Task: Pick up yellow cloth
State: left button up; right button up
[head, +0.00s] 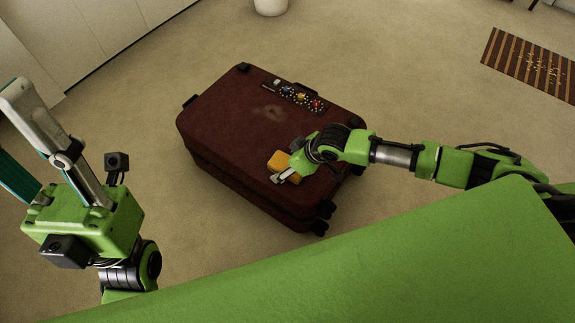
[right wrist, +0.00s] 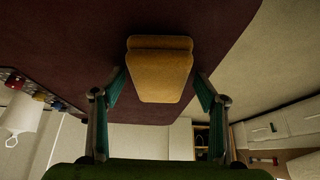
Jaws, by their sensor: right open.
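The yellow cloth (head: 278,161) lies on top of the dark red suitcase (head: 225,120), near its right front part. In the right wrist view the cloth (right wrist: 160,70) looks like a folded yellow pad on the suitcase lid (right wrist: 80,45). My right gripper (head: 279,176) is at the cloth, just in front of it in the head view. In the right wrist view its two fingers (right wrist: 158,88) are spread, one on each side of the cloth's near part. My left gripper (head: 20,135) is raised at the left, away from the suitcase; its fingertips run toward the picture edge.
The suitcase lies flat on beige carpet, with wheels at its front right corner. Stickers or small round items (head: 301,97) are at its back edge. A striped rug (head: 530,65) lies at the right. A white pot (head: 270,6) stands at the back. White cabinets (head: 75,35) line the back left.

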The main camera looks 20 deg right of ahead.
jog(key=shift+f, duration=0.1)
jog(key=c, duration=1.2)
jog(key=shift+s, duration=0.1)
